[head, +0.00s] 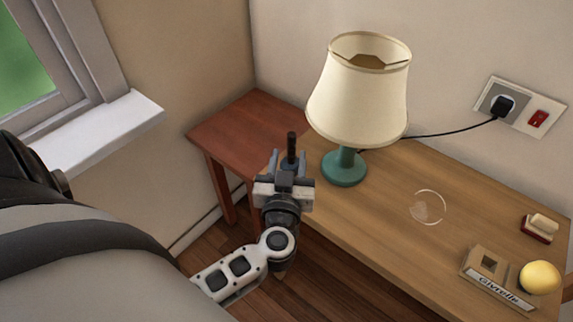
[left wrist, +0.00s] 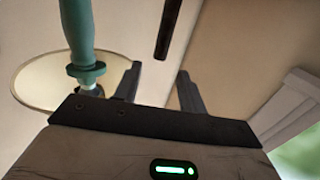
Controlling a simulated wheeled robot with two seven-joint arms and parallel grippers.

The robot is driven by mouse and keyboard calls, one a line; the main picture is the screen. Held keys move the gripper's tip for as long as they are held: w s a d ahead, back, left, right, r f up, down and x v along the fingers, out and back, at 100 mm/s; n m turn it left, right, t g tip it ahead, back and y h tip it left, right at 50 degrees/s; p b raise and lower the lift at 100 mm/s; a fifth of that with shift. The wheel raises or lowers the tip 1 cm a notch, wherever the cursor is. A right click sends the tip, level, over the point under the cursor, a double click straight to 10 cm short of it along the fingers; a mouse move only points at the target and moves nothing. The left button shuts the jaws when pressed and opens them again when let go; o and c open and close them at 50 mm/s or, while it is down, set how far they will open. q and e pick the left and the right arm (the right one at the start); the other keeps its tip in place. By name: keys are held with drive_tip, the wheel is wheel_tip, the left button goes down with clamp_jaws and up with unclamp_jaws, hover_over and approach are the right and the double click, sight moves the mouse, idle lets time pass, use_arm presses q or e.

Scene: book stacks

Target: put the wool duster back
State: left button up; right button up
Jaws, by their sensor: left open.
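My left gripper (head: 289,157) is open near the desk's left end, in front of the red-brown side table. A dark upright rod (head: 291,144) shows between its fingers in the picture; it may be the wool duster's handle. Its lower part is hidden behind the gripper, and no wool head is visible. In the left wrist view, which looks upside down, the rod (left wrist: 168,28) comes in from the top edge. Its end lies a little above the gap between the open fingertips (left wrist: 159,70), apart from both fingers. My right gripper is not in view.
A lamp (head: 359,100) with a teal base stands close right of the gripper on the wooden desk (head: 385,220). A clear disc (head: 428,207), a red-based brush (head: 540,227), a name block (head: 495,283) and a yellow ball (head: 540,277) lie rightward. The side table (head: 235,130) shows bare wood.

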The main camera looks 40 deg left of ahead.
use_arm(q)
drive_tip(key=p+v, duration=0.1)
drive_tip(key=v, duration=0.3)
drive_tip(key=shift+s+d, duration=0.15)
drive_tip(key=shift+s, duration=0.05)
idle(0.3)
drive_tip(key=d+r+m+t+h, duration=0.1)
drive_tip(key=d+m+t+h, duration=0.1)
drive_tip(key=d+m+h, duration=0.65)
drive_tip(key=s+f+g+h, duration=0.3)
drive_tip(key=s+f+g, duration=0.4)
drive_tip(key=f, duration=0.3)
drive_tip(key=shift+s+d+f, duration=0.3)
drive_tip(key=shift+s+d, duration=0.1)
drive_tip(key=shift+s, duration=0.1)
